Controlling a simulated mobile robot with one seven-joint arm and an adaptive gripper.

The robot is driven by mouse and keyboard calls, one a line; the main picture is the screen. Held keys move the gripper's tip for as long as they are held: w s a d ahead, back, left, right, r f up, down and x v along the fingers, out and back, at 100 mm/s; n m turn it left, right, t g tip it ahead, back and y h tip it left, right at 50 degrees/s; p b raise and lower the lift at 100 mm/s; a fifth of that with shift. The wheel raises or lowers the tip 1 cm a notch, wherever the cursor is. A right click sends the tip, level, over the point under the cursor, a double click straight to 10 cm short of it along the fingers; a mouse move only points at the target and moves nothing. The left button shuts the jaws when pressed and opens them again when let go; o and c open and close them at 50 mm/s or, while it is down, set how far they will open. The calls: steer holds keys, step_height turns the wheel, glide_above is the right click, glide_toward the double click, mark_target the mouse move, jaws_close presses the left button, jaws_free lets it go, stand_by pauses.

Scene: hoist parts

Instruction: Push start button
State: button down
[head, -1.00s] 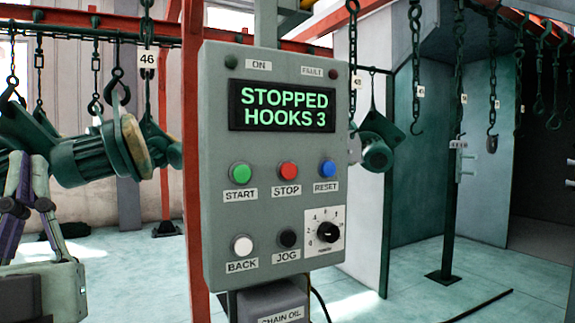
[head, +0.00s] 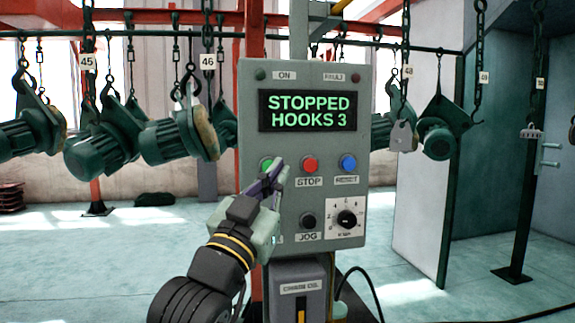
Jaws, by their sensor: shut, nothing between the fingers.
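The grey control box (head: 333,75) stands upright in the middle of the head view. Its screen (head: 307,111) reads "STOPPED HOOKS 3". The green start button (head: 266,163) is at the left of the upper button row, partly hidden by my gripper. My gripper (head: 276,167) is shut and empty, with its fingertips in front of the panel at the start button's right edge. I cannot tell whether the tips touch the panel or button. The START label and the white BACK button are hidden behind my gripper and arm.
The red stop button (head: 310,164) and blue reset button (head: 348,163) sit right of the start button. The black jog button (head: 308,220) and a dial (head: 347,218) are below. Green motors (head: 180,140) hang from hooks behind, left of the box. A chain oil box (head: 299,285) is underneath.

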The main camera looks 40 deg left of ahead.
steer(key=shift+w+f, duration=0.1)
steer(key=shift+a, duration=0.1)
steer(key=w+a, duration=0.5)
steer(key=a, duration=0.1)
steer(key=shift+w+a, duration=0.3)
stand_by(0.3)
steer(key=shift+w, duration=0.1)
stand_by(1.2)
steer(key=shift+w+a, duration=0.2)
steer(key=shift+a, duration=0.1)
